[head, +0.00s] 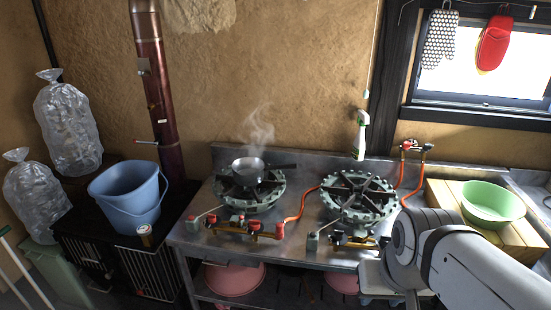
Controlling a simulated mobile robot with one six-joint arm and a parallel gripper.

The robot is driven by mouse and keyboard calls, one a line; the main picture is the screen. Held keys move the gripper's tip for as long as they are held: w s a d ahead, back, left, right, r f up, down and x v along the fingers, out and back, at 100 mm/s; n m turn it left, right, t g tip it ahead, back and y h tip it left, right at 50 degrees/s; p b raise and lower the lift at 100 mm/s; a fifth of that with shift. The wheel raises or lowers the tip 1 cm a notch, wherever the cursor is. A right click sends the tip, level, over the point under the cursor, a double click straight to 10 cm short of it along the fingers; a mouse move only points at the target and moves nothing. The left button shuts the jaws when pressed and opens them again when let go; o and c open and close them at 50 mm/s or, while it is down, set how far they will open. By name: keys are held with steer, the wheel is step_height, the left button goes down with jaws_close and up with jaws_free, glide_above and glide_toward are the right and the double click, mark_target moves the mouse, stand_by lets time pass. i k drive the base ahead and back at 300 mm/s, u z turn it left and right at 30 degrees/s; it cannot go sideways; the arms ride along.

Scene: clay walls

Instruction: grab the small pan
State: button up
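The small pan (248,170) sits upright on the left gas burner of the metal counter. It is grey, with a dark handle (281,166) pointing right. Steam rises above it, and I cannot make out what is in it. My arm (440,262) reaches in from the lower right corner, in front of the right burner and well apart from the pan. I cannot make out my gripper or its fingers in this view.
The right burner (358,197) is empty, with a spray bottle (361,134) behind it. Orange hoses (299,204) run beside the burners. A blue bucket (130,199) stands left of the counter. A green basin (491,203) sits on a wooden block at right.

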mark_target(255, 178)
steer(key=u, duration=0.1)
steer(key=i, duration=0.95)
steer(key=z, duration=1.9)
steer(key=k, duration=1.25)
steer(key=u, duration=1.5)
